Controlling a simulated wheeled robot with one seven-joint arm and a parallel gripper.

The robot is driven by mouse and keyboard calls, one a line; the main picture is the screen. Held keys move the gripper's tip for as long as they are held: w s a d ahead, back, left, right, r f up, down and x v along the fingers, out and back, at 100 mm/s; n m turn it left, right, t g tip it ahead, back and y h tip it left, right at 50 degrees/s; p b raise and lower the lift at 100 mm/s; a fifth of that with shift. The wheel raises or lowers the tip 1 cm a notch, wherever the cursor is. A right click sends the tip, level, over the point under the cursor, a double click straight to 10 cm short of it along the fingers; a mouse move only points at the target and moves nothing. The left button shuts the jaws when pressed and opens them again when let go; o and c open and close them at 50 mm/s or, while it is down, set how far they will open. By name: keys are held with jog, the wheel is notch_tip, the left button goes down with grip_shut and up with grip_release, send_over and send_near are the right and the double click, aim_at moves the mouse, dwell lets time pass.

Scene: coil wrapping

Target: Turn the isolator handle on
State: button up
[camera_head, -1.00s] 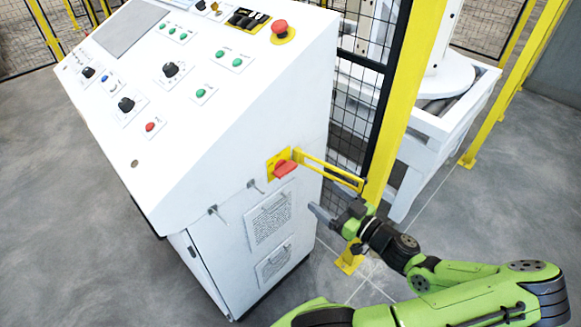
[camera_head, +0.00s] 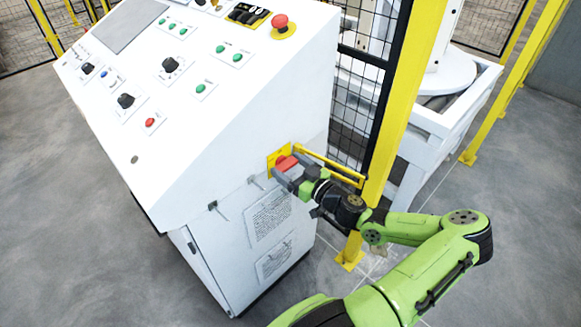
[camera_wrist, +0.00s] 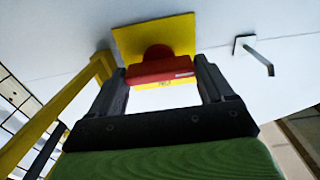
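The isolator handle (camera_head: 286,162) is red and sits on a yellow plate (camera_head: 271,165) on the side of the white control cabinet. In the wrist view the red handle (camera_wrist: 160,68) lies across the picture in front of its yellow plate (camera_wrist: 180,35). My gripper (camera_head: 286,174) is at the handle. In the wrist view my gripper (camera_wrist: 162,78) has its two dark fingers apart, one at each end of the handle. I cannot tell whether the fingers touch it. The fingers partly hide the handle in the head view.
A yellow guard bar (camera_head: 330,167) sticks out beside the handle, close to my gripper, and a yellow post (camera_head: 392,120) stands to its right. Metal door handles (camera_head: 217,209) stick out of the cabinet at the left. Grey floor lies around.

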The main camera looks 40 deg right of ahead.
jog(key=c, duration=0.4)
jog(key=shift+c, duration=0.2)
jog(key=shift+m, duration=0.3)
jog(key=m, duration=0.4)
jog(key=shift+d+m+p, duration=0.1)
jog(key=shift+m+p, duration=0.2)
jog(key=shift+p, duration=0.05)
jog(key=shift+m, duration=0.9)
jog(key=shift+c, duration=0.5)
jog(key=m+p, duration=0.2)
jog(key=m, duration=0.2)
jog(key=shift+d+m, duration=0.1)
jog(key=shift+m, duration=0.2)
jog(key=m+p, duration=0.2)
jog(key=m, duration=0.4)
jog(key=shift+d, duration=0.1)
jog(key=shift+m, duration=0.3)
